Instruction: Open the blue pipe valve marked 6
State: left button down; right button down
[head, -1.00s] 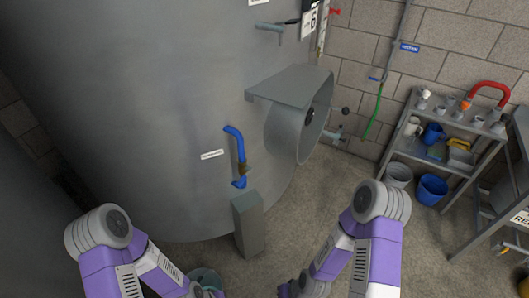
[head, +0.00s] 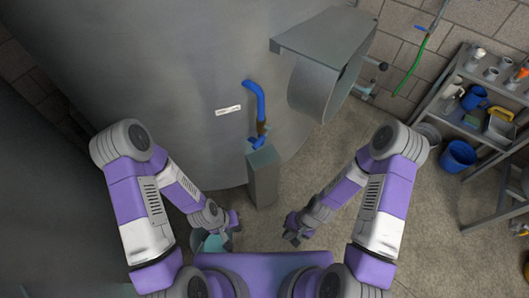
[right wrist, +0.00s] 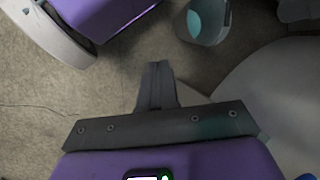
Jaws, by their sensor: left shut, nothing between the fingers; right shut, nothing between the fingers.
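A blue bent pipe (head: 255,98) is fixed to the side of the large grey tank (head: 150,80) in the head view. A brownish section and a small blue fitting (head: 257,143) are at its lower end, just above a grey post. A white label (head: 228,110) is left of the pipe; its print is too small to read. No 6 is legible now. My left gripper (head: 234,224) is shut and empty, low and left of the post. My right gripper (head: 292,236) is shut and empty, low and right of it. Its closed fingers show in the right wrist view (right wrist: 157,85). Both are apart from the pipe.
The grey post (head: 263,178) stands below the pipe. A grey hooded manway (head: 325,60) juts out to its right. A teal-lined bucket (head: 210,242) is on the floor by my left gripper. A shelf rack (head: 465,125) and blue bucket (head: 458,157) stand right. Floor between is clear.

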jog(key=a+f+m+g+y+b, duration=0.1)
jog(key=a+m+g+y+b, duration=0.15)
jog(key=a+m+y, duration=0.35)
jog(key=w+a+r+m+t+y, duration=0.2)
jog(key=w+a+m+y, duration=0.2)
jog(key=w+y, duration=0.15)
jog(key=w+d+r+m+t+y, duration=0.2)
jog(key=w+d+m+t, duration=0.2)
jog(key=t, duration=0.4)
jog(key=w+d+r+m+t+y+b, duration=0.1)
jog(key=w+d+r+m+t+y, duration=0.1)
jog(key=w+d+m+t, duration=0.3)
jog(key=w+m+t, duration=0.2)
jog(key=w+t, duration=0.2)
jog(key=shift+w+d+r, duration=0.15)
jog(key=shift+w+r, duration=0.15)
